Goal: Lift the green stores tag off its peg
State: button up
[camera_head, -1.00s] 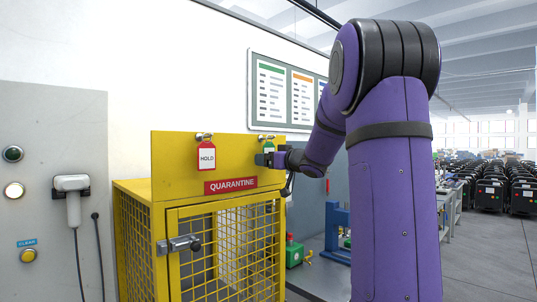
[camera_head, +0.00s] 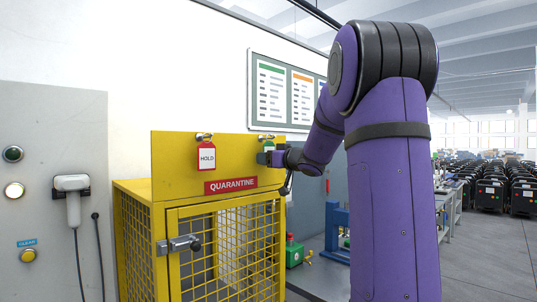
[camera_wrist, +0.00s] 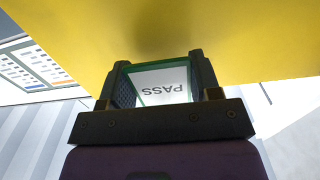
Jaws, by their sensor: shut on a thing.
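The green-edged tag (camera_wrist: 163,83) has a white face reading PASS, upside down in the wrist view. It sits between the two fingers of my gripper (camera_wrist: 156,88), which is shut on its sides. In the head view my gripper (camera_head: 266,158) is at the upper right of the yellow panel, and only a small green top part of the tag (camera_head: 269,147) shows above it. A peg end (camera_head: 268,138) shows just above that. I cannot tell whether the tag still hangs on the peg.
A red HOLD tag (camera_head: 206,157) hangs on another peg to the left. The red QUARANTINE sign (camera_head: 231,186) is below, above the yellow mesh cage (camera_head: 160,205). A notice board (camera_head: 270,92) is on the wall behind. The space above the panel looks free.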

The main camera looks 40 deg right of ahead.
jog(key=shift+r, duration=0.45)
jog(key=shift+s, duration=0.4)
jog(key=shift+c, duration=0.2)
jog(key=shift+s+r, duration=0.1)
jog(key=shift+s, duration=3.5)
